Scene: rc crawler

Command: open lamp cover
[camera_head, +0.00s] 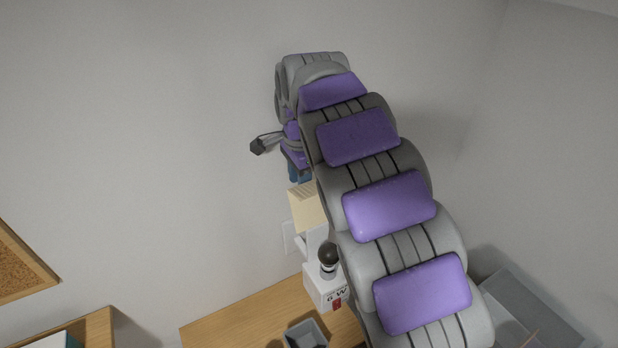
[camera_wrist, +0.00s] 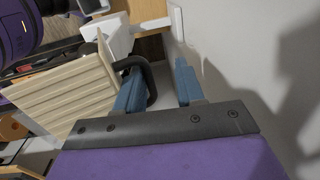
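The lamp cover (camera_head: 307,207) is a beige slatted panel above a white lamp body (camera_head: 312,243). The cover also shows at the left of the wrist view (camera_wrist: 65,98), with a dark hooked handle (camera_wrist: 151,82) at its right edge. My gripper (camera_wrist: 158,65) is open, with two blue fingers beside the cover. The handle's outer bar shows between the fingers, near the left one. The left finger appears to sit between the cover and the bar; contact is unclear. In the head view my gripper (camera_head: 299,172) is just above the cover, partly hidden by my arm.
A grey bulb (camera_head: 328,254) stands on a white box (camera_head: 325,285) on the wooden desk (camera_head: 235,325). A grey open container (camera_head: 305,334) is in front. The wall (camera_wrist: 235,50) is close on the right of my fingers. A white wall plate (camera_wrist: 176,20) is beyond them.

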